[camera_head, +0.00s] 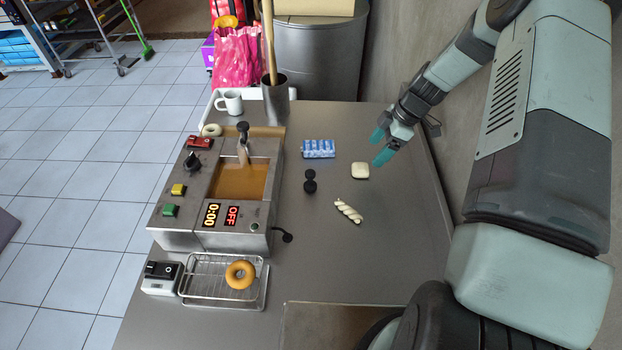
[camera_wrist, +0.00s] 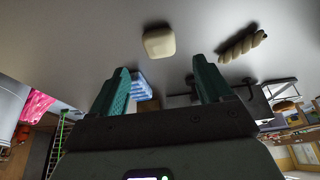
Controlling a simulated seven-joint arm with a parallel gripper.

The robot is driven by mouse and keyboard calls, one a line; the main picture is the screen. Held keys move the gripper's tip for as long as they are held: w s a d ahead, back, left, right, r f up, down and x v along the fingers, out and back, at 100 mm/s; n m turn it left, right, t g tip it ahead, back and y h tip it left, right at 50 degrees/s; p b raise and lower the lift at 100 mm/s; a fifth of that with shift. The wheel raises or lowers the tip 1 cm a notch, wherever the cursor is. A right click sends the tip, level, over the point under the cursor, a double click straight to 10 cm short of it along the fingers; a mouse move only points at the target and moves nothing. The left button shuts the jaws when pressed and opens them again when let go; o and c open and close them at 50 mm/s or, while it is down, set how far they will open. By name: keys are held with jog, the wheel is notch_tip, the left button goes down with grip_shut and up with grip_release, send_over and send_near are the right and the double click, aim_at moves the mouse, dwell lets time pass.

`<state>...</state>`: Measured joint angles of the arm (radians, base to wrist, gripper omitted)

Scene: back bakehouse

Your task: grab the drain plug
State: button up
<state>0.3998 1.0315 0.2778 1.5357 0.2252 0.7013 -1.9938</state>
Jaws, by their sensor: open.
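A small black piece with two rounded ends (camera_head: 310,181), which looks like the drain plug, lies on the steel table between the fryer and the pale square dough. A second black knob (camera_head: 286,238) sticks out at the fryer's lower right side, so I cannot be sure which is the plug. My gripper (camera_head: 380,147) is open and empty, above the right part of the table, to the right of the square dough and apart from the black piece. In the wrist view the open teal fingers (camera_wrist: 162,77) show nothing held. I cannot make out the plug clearly there.
The square dough (camera_head: 360,171), dough twist (camera_head: 348,211) and blue-white pack (camera_head: 318,149) lie around the black piece. The fryer (camera_head: 263,215) stands left. A wire rack (camera_head: 197,287) holds a doughnut (camera_head: 240,275).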

jog(key=shift+c, duration=0.3)
jog(key=c, duration=0.3)
jog(key=shift+c, duration=0.2)
